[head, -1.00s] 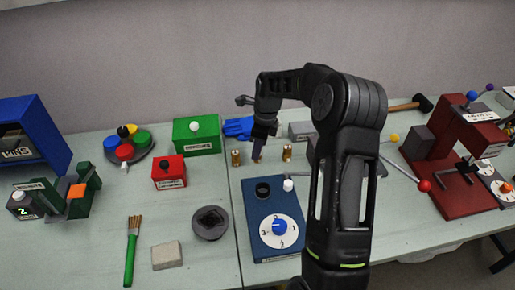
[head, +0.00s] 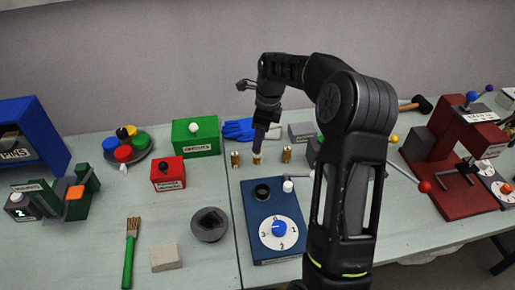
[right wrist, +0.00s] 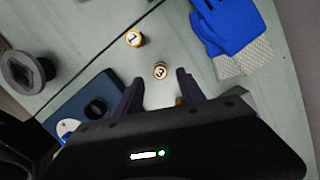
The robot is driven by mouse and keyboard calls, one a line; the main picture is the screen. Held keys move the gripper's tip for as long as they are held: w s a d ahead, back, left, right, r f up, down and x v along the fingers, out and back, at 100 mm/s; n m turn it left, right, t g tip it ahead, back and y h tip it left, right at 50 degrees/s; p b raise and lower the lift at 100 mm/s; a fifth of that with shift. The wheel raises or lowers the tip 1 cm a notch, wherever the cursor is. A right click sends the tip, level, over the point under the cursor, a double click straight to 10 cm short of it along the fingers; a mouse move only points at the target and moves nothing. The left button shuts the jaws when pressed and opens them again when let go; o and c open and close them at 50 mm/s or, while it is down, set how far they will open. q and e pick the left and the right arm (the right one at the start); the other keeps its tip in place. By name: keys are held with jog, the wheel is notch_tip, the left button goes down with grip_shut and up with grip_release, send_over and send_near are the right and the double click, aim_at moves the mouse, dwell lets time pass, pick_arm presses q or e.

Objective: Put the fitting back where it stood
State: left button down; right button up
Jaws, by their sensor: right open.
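Three small brass fittings stand upright in a row on the table behind the blue box: a left one (head: 235,160), a middle one (head: 257,159) and a right one (head: 287,154). My right gripper (head: 258,149) points down just above the middle fitting. In the right wrist view its two fingers (right wrist: 159,86) are spread apart, with the numbered top of the middle fitting (right wrist: 160,70) showing between and beyond the tips. The left fitting, marked 1 (right wrist: 134,39), stands clear of the fingers. The right fitting (right wrist: 179,101) is mostly hidden. My left gripper is out of view.
The blue box with a dial (head: 273,222) stands in front of the fittings. Blue gloves (head: 238,129) lie behind them. A green box (head: 196,138) and a red box (head: 168,174) are to the left.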

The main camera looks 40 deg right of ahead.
notch_tip(320, 180, up, 7)
jog(key=shift+s+d+f, duration=0.2)
jog(key=shift+s+d, duration=0.1)
jog(key=shift+s, duration=0.1)
dwell(0.4)
